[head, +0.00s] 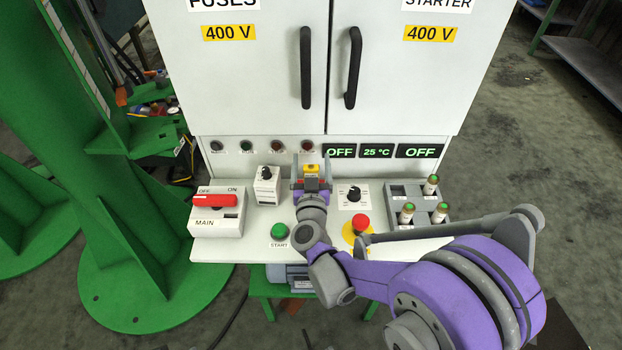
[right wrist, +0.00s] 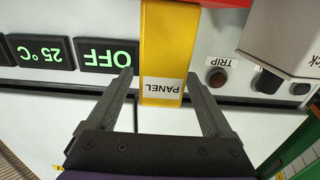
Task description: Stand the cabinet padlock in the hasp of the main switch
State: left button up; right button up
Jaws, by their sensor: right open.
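The yellow padlock (head: 311,169) is at the back middle of the control desk, below the left OFF display. In the right wrist view the yellow padlock (right wrist: 163,50) bears a white PANEL label. My right gripper (head: 311,184) is open around its near end; in the wrist view the fingers (right wrist: 162,88) stand on both sides with a gap at each. The main switch (head: 217,213) is a white box at the desk's left end with a red handle lying across it, under OFF and ON marks. Its hasp is not clear at this size. My left gripper is not in view.
A selector box (head: 267,184) and green START button (head: 279,231) stand between switch and gripper. Right are a rotary knob (head: 354,194), a red stop button (head: 361,223) and a grey fuse tray (head: 397,190). The cabinet (head: 260,90) rises behind. A green column (head: 125,220) stands left.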

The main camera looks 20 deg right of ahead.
jog(key=shift+w+d, duration=0.2)
jog(key=shift+w, duration=0.35)
grip_shut()
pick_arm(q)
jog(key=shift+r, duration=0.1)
pick_arm(e)
jog(key=shift+r, duration=0.2)
